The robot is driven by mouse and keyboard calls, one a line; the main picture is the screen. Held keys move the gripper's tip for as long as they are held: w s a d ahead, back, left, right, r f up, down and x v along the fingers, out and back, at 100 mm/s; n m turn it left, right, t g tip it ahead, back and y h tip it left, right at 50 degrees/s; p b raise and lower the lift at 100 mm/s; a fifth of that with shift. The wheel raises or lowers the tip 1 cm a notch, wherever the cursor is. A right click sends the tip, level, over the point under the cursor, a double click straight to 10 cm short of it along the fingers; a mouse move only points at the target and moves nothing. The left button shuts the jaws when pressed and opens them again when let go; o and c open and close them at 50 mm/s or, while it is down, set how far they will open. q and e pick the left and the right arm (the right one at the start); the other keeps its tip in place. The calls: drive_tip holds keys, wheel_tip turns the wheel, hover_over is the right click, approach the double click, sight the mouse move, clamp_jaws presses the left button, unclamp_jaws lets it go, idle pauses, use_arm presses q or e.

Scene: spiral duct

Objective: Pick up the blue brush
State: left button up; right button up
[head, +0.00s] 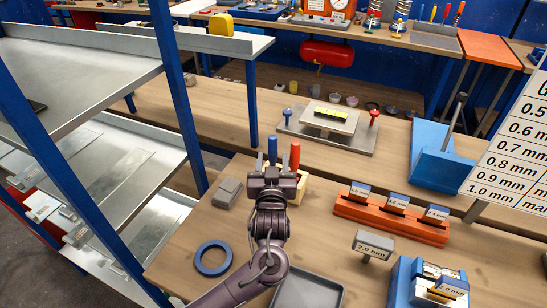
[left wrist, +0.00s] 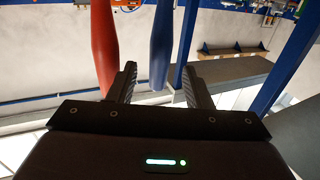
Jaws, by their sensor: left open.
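The blue brush (head: 272,148) stands upright beside a red-handled tool (head: 295,155) at a small wooden holder (head: 301,190). Only its blue handle shows; its lower part is hidden behind my gripper. My left gripper (head: 271,162) is open, with one finger on each side of the blue handle in the head view. In the left wrist view the blue handle (left wrist: 161,45) appears between the open fingers (left wrist: 158,72). The red handle (left wrist: 105,42) is just outside the left finger. Contact with the blue handle cannot be told. My right gripper is not in view.
A grey block (head: 227,192) and a blue ring (head: 213,258) lie left on the wooden table. An orange rack (head: 390,218) with labelled blocks and a blue stand (head: 437,160) are at right. A metal plate fixture (head: 328,132) is behind. A blue-post shelf (head: 178,85) stands left.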

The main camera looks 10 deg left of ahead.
sight(273, 153)
use_arm(q)
drive_tip(key=shift+w+a+r+p, duration=0.15)
drive_tip(key=shift+w+p, duration=0.15)
drive_tip(key=shift+w, duration=0.2)
drive_tip(key=shift+w+a+p, duration=0.1)
drive_tip(key=shift+w+p, duration=0.2)
drive_tip(key=shift+w, duration=0.2)
drive_tip(key=w, duration=0.3)
drive_tip(key=shift+a+f+p, duration=0.25)
drive_tip(key=shift+f+p, duration=0.1)
drive_tip(key=shift+f, duration=0.05)
clamp_jaws()
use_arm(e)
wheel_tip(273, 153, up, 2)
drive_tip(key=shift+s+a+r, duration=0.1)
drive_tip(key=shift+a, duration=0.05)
